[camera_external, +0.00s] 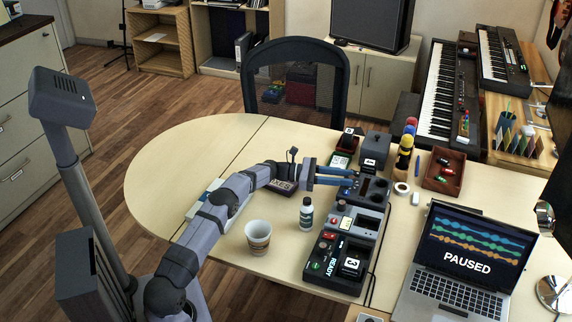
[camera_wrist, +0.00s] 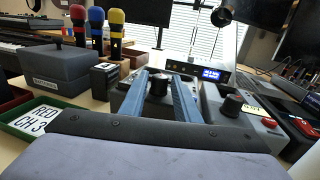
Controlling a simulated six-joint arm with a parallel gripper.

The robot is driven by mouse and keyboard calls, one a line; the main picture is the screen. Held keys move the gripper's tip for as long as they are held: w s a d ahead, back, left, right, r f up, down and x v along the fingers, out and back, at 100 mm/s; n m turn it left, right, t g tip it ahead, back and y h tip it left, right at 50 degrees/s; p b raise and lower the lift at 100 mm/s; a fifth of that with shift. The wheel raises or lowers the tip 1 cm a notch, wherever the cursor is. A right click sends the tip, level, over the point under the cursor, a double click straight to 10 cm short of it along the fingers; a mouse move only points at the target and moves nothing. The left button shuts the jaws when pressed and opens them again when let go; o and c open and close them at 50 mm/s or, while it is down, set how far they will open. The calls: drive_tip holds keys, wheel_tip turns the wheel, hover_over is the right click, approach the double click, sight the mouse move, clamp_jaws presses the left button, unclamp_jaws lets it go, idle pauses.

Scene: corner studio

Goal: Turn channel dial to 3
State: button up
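My gripper (camera_external: 356,176) has two blue fingers, set apart, reaching right to the grey device (camera_external: 377,187) at the table's back right. In the wrist view, my gripper (camera_wrist: 163,76) has a black round dial (camera_wrist: 158,84) between its fingers. Clear gaps show beside the dial; I cannot tell whether a finger touches it. The dial's pointer and scale are not readable. A small blue lit display (camera_wrist: 211,74) sits behind, its text too small to read. Another black dial (camera_wrist: 232,104) is on the device to the right. I cannot tell from labels which is the channel dial.
A card reading "RED CH 3" (camera_wrist: 37,118) lies in a green tray at left. A grey box (camera_wrist: 62,70) and colored microphones (camera_wrist: 97,30) stand behind. A white bottle (camera_external: 306,213), paper cup (camera_external: 258,236) and laptop showing "PAUSED" (camera_external: 467,250) stand nearer.

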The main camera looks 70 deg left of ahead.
drive_tip(key=shift+v, duration=3.65)
